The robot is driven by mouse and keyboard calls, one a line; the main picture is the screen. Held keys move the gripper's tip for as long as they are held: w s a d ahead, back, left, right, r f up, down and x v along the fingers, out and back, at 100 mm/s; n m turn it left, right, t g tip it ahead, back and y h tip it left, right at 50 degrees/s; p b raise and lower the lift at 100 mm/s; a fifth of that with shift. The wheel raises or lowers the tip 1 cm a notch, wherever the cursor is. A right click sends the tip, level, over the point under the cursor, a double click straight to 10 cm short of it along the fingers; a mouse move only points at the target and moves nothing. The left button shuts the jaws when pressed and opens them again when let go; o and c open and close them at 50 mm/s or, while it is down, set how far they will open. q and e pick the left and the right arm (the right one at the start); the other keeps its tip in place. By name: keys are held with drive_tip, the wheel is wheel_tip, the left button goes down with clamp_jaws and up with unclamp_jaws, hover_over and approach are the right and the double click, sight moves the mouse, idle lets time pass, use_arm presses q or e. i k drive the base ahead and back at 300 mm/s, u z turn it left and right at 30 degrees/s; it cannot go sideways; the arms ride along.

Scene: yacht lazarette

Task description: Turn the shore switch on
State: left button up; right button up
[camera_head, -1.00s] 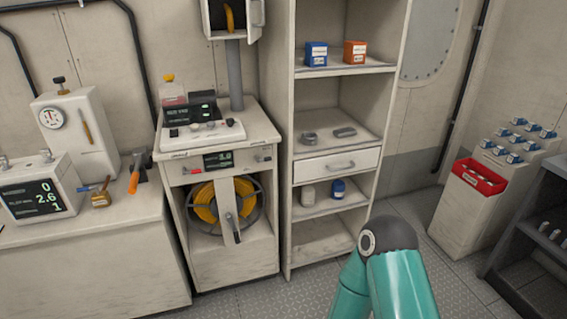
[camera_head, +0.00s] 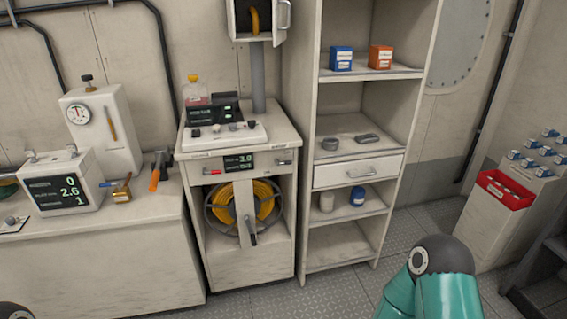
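A cabinet (camera_head: 197,265) with a yellow cable reel (camera_head: 258,208) stands left of centre. Its front panel has a small lit display (camera_head: 239,161), a red lever (camera_head: 211,172) left of it and a grey lever (camera_head: 284,162) right of it. A console (camera_head: 226,133) with small knobs and a dark readout box (camera_head: 212,111) sits on top. I cannot tell which control is the shore switch, nor its position. Neither gripper is in view; a teal link of my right arm shows at the lower right.
A counter (camera_head: 100,240) at the left holds a display box (camera_head: 57,185), a gauge unit (camera_head: 100,125) and an orange-handled hammer (camera_head: 157,172). A shelf unit (camera_head: 310,200) stands right of the cabinet. The floor (camera_head: 335,285) before both is clear.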

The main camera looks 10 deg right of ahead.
sight(288, 162)
drive_tip(key=i, duration=0.95)
